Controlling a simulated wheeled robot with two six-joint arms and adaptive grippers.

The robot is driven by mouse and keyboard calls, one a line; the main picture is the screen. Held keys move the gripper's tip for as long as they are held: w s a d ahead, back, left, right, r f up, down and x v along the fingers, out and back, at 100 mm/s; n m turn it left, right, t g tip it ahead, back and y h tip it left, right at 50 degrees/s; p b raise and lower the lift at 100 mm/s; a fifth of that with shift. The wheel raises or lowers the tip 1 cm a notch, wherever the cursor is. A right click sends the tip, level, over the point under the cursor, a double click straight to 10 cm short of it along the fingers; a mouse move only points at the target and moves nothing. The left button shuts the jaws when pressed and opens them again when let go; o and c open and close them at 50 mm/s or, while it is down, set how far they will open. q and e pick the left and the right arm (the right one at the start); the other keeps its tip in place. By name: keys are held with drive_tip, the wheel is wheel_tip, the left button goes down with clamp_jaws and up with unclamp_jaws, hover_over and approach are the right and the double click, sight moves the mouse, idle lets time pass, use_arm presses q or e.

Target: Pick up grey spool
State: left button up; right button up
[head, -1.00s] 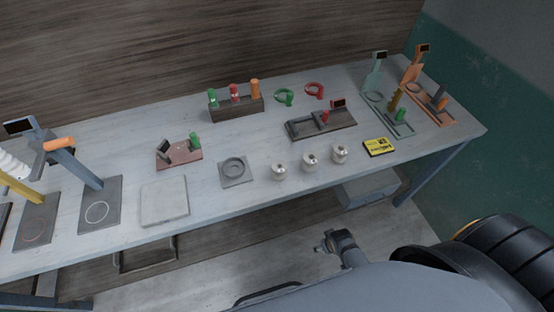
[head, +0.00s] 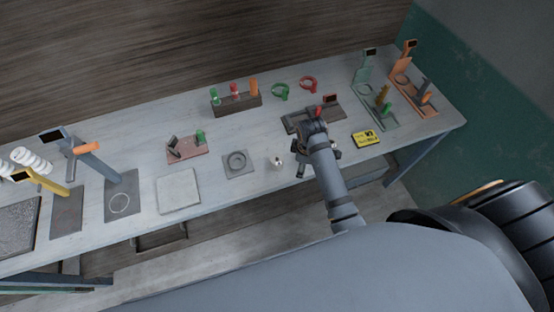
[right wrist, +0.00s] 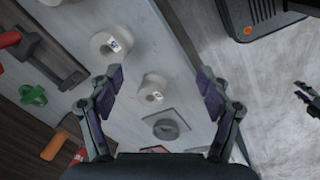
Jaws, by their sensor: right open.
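Small pale grey-white spools with a central hole stand in a row near the table's front edge. One spool (head: 276,163) shows in the head view; my right arm hides the others. In the right wrist view this spool (right wrist: 152,88) appears between the jaws, farther off, and a second pale spool (right wrist: 107,46) lies up and left. No spool is clearly greyer than the rest. My right gripper (head: 317,158) is over the front edge area, right of the visible spool. In the right wrist view, the right gripper (right wrist: 160,82) is open and empty.
A dark fixture (head: 332,105) is behind my gripper. A yellow box (head: 366,138) is to its right. A rack (head: 236,104) with coloured pegs stands at the back.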

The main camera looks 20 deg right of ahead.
sight(278, 155)
drive_tip(key=w+a+n+g, duration=0.2)
drive_tip(key=w+a+n, duration=0.5)
drive_tip(key=w+n, duration=0.15)
drive_tip(key=shift+y, duration=0.3)
drive_tip(key=f+b, duration=0.1)
drive_tip(key=f, duration=0.2)
drive_tip(key=s+f+b, duration=0.1)
drive_tip(key=f, duration=0.1)
drive_tip(key=shift+d+b, duration=0.35)
drive_tip(key=shift+w+a+f, duration=0.1)
drive_tip(key=shift+w+f, duration=0.1)
wheel_tip(278, 155, down, 5)
drive_tip(key=b, duration=0.8)
drive_tip(key=shift+w+a+f, duration=0.1)
drive_tip(key=shift+a, duration=0.05)
drive_tip(key=shift+r, duration=0.25)
drive_tip(key=shift+c, duration=0.5)
drive_tip(key=c, duration=1.3)
drive_tip(key=shift+c, duration=0.2)
